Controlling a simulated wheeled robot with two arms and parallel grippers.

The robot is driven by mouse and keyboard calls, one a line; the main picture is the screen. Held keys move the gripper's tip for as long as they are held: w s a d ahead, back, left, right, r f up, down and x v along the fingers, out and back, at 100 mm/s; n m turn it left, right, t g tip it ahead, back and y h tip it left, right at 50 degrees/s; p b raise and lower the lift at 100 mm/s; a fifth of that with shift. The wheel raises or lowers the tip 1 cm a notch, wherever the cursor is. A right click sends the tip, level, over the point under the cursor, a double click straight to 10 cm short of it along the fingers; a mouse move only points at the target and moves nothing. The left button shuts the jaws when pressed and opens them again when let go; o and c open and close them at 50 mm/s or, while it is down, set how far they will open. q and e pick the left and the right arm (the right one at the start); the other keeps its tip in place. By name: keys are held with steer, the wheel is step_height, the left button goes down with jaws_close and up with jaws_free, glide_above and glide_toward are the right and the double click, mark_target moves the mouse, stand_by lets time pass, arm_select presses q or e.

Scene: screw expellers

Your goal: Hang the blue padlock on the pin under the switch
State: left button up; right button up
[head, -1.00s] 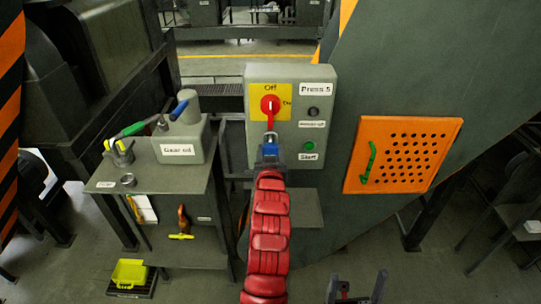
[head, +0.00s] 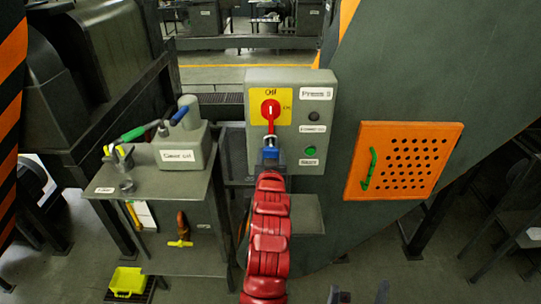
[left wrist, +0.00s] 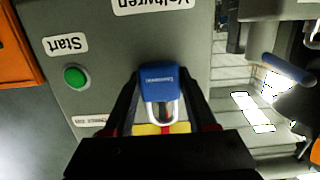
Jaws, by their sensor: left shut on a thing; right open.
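The blue padlock (head: 270,154) is in my left gripper (head: 270,163), in front of the grey switch box, just below the red switch (head: 270,110). The left wrist view shows the blue padlock body (left wrist: 160,84) between the two dark fingers of my left gripper (left wrist: 160,92), which is shut on it. Its metal shackle points toward the switch's red lower end. I cannot tell whether the shackle is around the pin or only in front of it; the pin is not clearly visible. My right gripper (head: 357,294) is open and empty at the bottom edge.
The switch box (head: 316,160) has a green start button (head: 310,150). An orange perforated panel (head: 354,185) with a green handle is to the right.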

arm_select(q)
steer(key=shift+r, duration=0.2)
steer(key=shift+f+b, duration=0.25)
steer(key=shift+b, duration=0.3)
steer(key=shift+f, duration=0.1)
steer(key=shift+f+b, duration=0.35)
steer(key=shift+f, duration=0.1)
steer(key=o, duration=1.4)
steer(key=shift+c, duration=0.2)
steer(key=c, duration=0.4)
steer(key=shift+o, duration=1.1)
steer(key=shift+f, duration=0.1)
steer(key=shift+s, duration=0.1)
